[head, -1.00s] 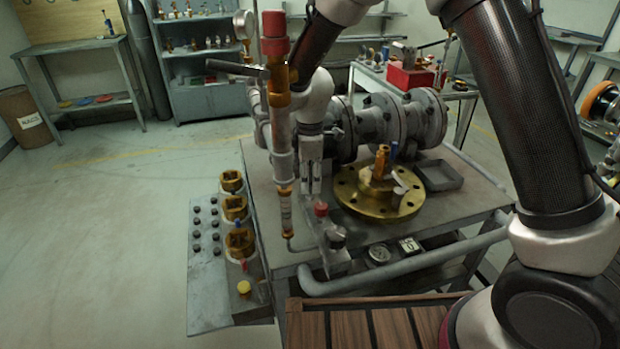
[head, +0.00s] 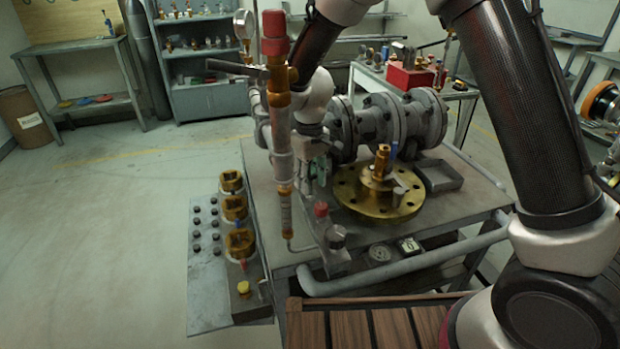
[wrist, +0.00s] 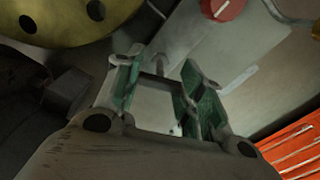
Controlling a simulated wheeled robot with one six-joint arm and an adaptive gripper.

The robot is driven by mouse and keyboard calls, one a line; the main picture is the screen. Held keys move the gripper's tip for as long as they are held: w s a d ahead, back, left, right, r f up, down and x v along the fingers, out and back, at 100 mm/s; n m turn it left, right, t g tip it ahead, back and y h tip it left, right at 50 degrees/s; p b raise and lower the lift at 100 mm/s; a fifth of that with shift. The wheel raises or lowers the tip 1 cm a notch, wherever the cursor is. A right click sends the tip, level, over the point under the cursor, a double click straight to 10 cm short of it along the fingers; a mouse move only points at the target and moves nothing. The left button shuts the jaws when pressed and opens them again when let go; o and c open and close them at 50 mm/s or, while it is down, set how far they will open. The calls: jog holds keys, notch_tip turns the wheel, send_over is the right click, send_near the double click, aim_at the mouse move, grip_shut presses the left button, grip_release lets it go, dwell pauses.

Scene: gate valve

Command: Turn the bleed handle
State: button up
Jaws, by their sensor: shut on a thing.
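My gripper (head: 318,172) points down over the bench, between the tall brass-and-steel pipe (head: 281,130) and the grey flanged valve body (head: 385,120). In the wrist view its green-padded fingers (wrist: 163,82) are closed on a small part. I take that part to be the bleed handle; the fingers and pads mostly hide it, so its shape and angle cannot be told. A red knob (wrist: 222,8) shows beyond the fingers in the wrist view. In the head view a red knob (head: 321,209) sits on a small block just below and in front of my gripper.
A side panel (head: 207,285) with brass sockets hangs at the bench's left. A pipe rail (head: 400,268) runs along the front. The floor at left is clear.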

aim_at(310, 176)
jog(key=shift+m, duration=2.2)
jog(key=o, duration=1)
jog(key=shift+r, duration=0.1)
notch_tip(310, 176, up, 12)
jog(key=shift+f, duration=0.1)
